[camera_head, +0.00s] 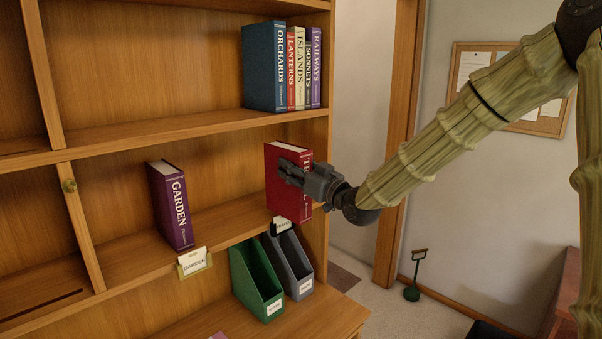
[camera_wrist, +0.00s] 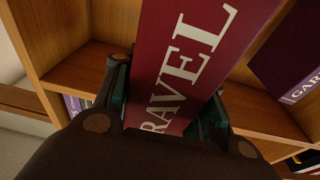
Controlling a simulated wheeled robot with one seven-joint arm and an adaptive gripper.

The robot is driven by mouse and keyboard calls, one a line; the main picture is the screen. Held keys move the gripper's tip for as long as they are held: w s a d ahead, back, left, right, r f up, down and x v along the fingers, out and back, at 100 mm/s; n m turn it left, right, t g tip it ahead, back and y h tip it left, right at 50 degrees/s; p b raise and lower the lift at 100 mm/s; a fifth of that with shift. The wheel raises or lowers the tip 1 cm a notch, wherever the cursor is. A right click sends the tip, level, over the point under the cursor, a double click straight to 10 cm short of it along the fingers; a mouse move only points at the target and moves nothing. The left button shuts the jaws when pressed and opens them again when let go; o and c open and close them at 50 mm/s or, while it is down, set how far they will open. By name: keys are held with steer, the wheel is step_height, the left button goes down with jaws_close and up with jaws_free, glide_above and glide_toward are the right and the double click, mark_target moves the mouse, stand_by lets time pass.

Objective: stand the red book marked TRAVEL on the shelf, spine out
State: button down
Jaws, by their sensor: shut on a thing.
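The red book (camera_head: 283,173) is upright at the right end of the middle shelf (camera_head: 225,224), with its spine facing out toward me. My gripper (camera_head: 298,172) is shut on it, with a finger on either side of the spine. In the wrist view the red book (camera_wrist: 186,65) fills the middle, its white lettering reading "RAVEL" between my fingers (camera_wrist: 165,110). My gripper covers part of the spine in the head view. I cannot tell whether the book's bottom touches the shelf board.
A purple GARDEN book (camera_head: 171,205) stands left on the same shelf, above a GARDEN label (camera_head: 194,262). Bare board lies between the books. Several books, including blue ORCHARDS (camera_head: 265,67), stand on the shelf above. Green (camera_head: 256,280) and grey (camera_head: 288,264) file holders stand below. The bookcase's right side panel (camera_head: 319,215) is close.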

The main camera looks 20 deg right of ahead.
steer(key=f+b+x, duration=0.2)
steer(key=x, duration=1.1)
steer(key=shift+a, duration=0.2)
steer(key=shift+w, duration=0.15)
steer(key=shift+f+b, duration=0.95)
steer(key=shift+f, duration=0.15)
stand_by(1.1)
steer(key=c, duration=0.8)
jaws_free()
steer(key=shift+o, duration=0.2)
steer(key=shift+f, duration=0.15)
steer(key=v, duration=1.2)
